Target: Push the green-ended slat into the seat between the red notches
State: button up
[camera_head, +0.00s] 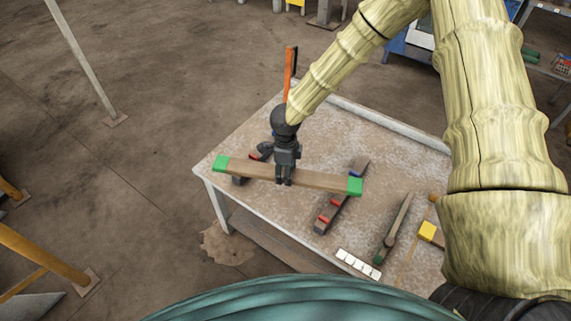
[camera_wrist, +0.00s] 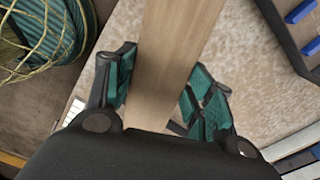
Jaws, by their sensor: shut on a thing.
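The green-ended slat (camera_head: 250,171) is a long brown bar with a green block at each end. My gripper (camera_head: 284,181) is shut on it near its middle, from above. In the wrist view the bare wood of the slat (camera_wrist: 175,60) runs between the teal-padded fingers (camera_wrist: 155,95). The slat lies across the picture over two dark rails. The right rail (camera_head: 341,205) shows two red notches (camera_head: 329,210) and a blue one; the slat's right green end is beside it. The left rail (camera_head: 238,181) is mostly hidden behind slat and gripper. Whether the slat touches either rail is unclear.
A white segmented strip (camera_head: 358,263) is near the front edge. An orange post (camera_head: 289,75) stands behind my gripper. The tabletop (camera_head: 330,130) behind the slat is bare.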

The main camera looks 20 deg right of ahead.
jog(key=m, duration=0.1)
jog(key=w+m, duration=0.1)
jog(key=m, duration=0.2)
jog(key=shift+w+d+r, duration=0.15)
jog(key=shift+w+d, duration=0.05)
jog(key=shift+w, duration=0.05)
notch_tip(320, 180, down, 5)
jog(key=b, duration=0.4)
jog(key=shift+f+b, duration=0.55)
jog(key=shift+f, duration=0.95)
dwell(1.0)
jog(key=o, duration=1.3)
jog(key=shift+o, duration=0.2)
